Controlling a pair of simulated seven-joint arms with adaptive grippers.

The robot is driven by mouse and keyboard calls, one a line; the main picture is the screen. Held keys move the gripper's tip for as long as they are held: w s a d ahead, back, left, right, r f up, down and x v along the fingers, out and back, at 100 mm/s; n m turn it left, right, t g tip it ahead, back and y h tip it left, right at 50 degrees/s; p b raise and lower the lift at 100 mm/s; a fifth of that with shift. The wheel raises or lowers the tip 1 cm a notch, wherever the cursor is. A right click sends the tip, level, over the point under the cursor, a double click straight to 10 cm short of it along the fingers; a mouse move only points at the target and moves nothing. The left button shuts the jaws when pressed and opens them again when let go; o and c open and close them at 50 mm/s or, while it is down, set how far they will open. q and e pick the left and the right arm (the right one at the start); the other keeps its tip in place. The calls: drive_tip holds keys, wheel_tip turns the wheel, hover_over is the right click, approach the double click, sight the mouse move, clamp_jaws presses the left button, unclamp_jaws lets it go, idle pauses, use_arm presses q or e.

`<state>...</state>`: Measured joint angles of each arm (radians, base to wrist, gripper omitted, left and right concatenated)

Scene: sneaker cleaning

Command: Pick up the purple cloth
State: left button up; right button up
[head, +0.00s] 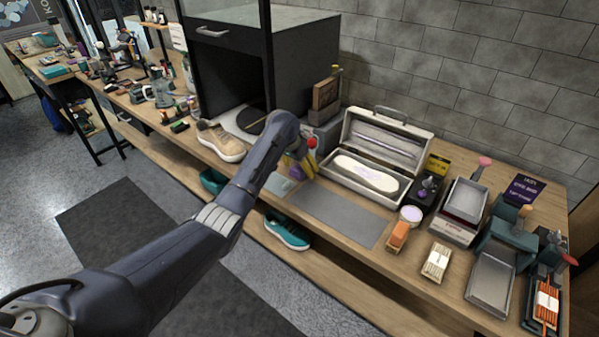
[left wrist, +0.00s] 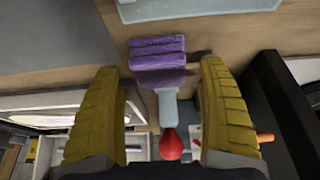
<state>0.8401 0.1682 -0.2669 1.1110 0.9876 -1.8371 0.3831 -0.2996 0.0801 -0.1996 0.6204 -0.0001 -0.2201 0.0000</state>
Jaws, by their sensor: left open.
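A purple cloth (left wrist: 157,50), folded in layers, lies on the wood in the left wrist view. It sits ahead of and between the yellow fingers of my left gripper (left wrist: 160,68), which is open with nothing clamped. A grey handle (left wrist: 168,104) with a red knob (left wrist: 171,145) lies in line below the cloth, between the fingers; I cannot tell whether it touches the cloth. In the head view my left gripper (head: 300,166) is low over the bench, and the cloth is not clear there. My right gripper is not in view.
A grey mat (head: 342,218) lies right of the gripper on the bench (head: 345,267). Behind it stands an open case (head: 345,138) with a pale sole-shaped item. A beige sneaker (head: 222,141) is to the left. Trays and boxes crowd the right end. A teal shoe (head: 287,232) is on the lower shelf.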

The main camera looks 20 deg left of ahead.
use_arm(q)
drive_tip(key=shift+w+d+f, duration=0.1)
drive_tip(key=shift+w+f, duration=0.15)
drive_tip(key=shift+f, duration=0.35)
drive_tip(key=shift+c, duration=0.6)
drive_tip(key=c, duration=0.9)
drive_tip(key=shift+c, duration=0.2)
